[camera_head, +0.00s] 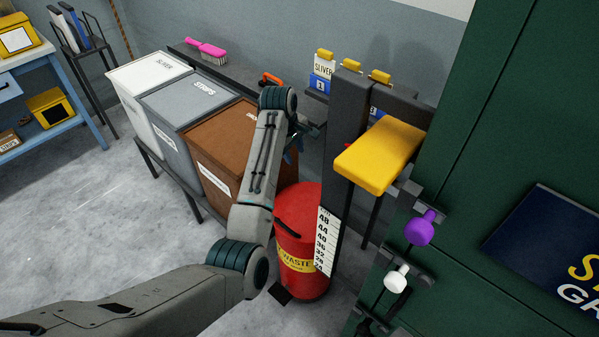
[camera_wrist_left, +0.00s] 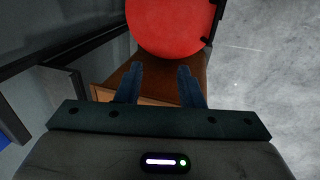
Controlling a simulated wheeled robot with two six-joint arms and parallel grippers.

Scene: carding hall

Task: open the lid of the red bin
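The red bin (camera_head: 309,283) stands on the floor with a yellow waste label. Its red lid (camera_head: 302,203) lies on top and looks shut; my left arm hides part of it. In the left wrist view the round red lid (camera_wrist_left: 168,25) shows beyond the fingertips. My left gripper (camera_head: 292,151) is above and behind the bin, mostly hidden by its own wrist in the head view. The left wrist view shows its two blue fingers (camera_wrist_left: 160,78) apart with nothing between them. They look clear of the lid. My right gripper is in neither view.
A brown bin (camera_head: 222,143), a grey bin (camera_head: 190,101) and a white bin (camera_head: 148,73) stand on a rack left of the red bin. A dark post with a number scale (camera_head: 326,243) and a yellow block (camera_head: 380,154) stand close right. Floor at left is clear.

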